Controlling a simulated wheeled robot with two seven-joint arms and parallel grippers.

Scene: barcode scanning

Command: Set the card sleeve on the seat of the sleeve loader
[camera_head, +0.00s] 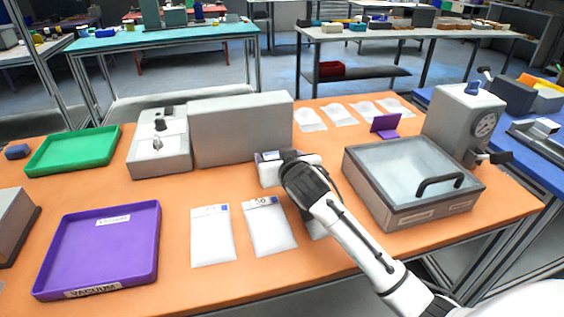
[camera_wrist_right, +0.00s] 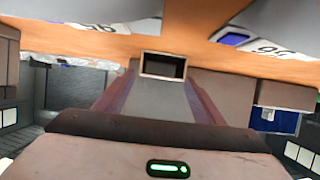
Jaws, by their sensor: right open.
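My right gripper (camera_head: 290,160) is open over the middle of the table, seen from behind in the head view. Its hand covers part of a small whitish box-like thing (camera_head: 268,174) with a dark and blue top; I cannot tell whether they touch. In the right wrist view, a small pale-rimmed dark rectangle (camera_wrist_right: 163,66) shows just beyond the gripper. I cannot tell for sure which thing is the card sleeve or the sleeve loader. Flat white sleeve-like pouches (camera_head: 212,236) lie on the table, another (camera_head: 270,230) beside it and a third partly hidden under my arm.
A lidded grey case (camera_head: 400,208) stands right of my arm, with a dial machine (camera_head: 462,120) behind it. A purple stand (camera_head: 385,125) and several pouches lie at the back. Grey boxes (camera_head: 240,130) stand behind the gripper. Purple (camera_head: 155,250) and green (camera_head: 112,150) trays are at left.

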